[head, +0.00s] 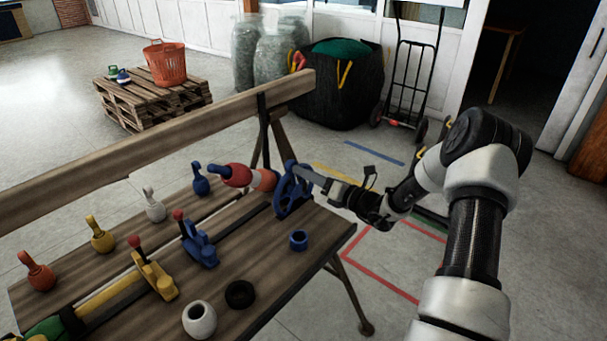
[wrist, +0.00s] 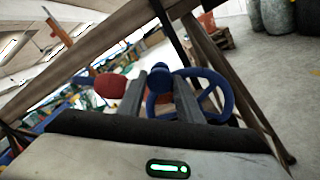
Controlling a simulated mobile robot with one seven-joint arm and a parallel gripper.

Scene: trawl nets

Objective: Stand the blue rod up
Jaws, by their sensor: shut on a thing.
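A blue rod with a red knob (head: 178,215) leans to the left out of a blue base (head: 203,250) on the bench in the head view. My gripper (head: 303,172) is away from it, to the right, at a blue spoked wheel (head: 282,200) on the bench's far right end. In the wrist view, the wheel (wrist: 229,98) stands behind and right of my fingers (wrist: 160,95). The fingers are shut on a round blue knob (wrist: 160,72) in front of the wheel. Its join to the wheel is hidden.
A yellow lever (head: 155,275) stands left of the blue one. Skittle-like blue (head: 200,181), white (head: 154,206), yellow (head: 101,237) and red (head: 38,272) pieces line the back. A blue ring (head: 298,240), black ring (head: 240,294) and white pot (head: 199,322) lie in front. A beam (head: 150,140) runs behind.

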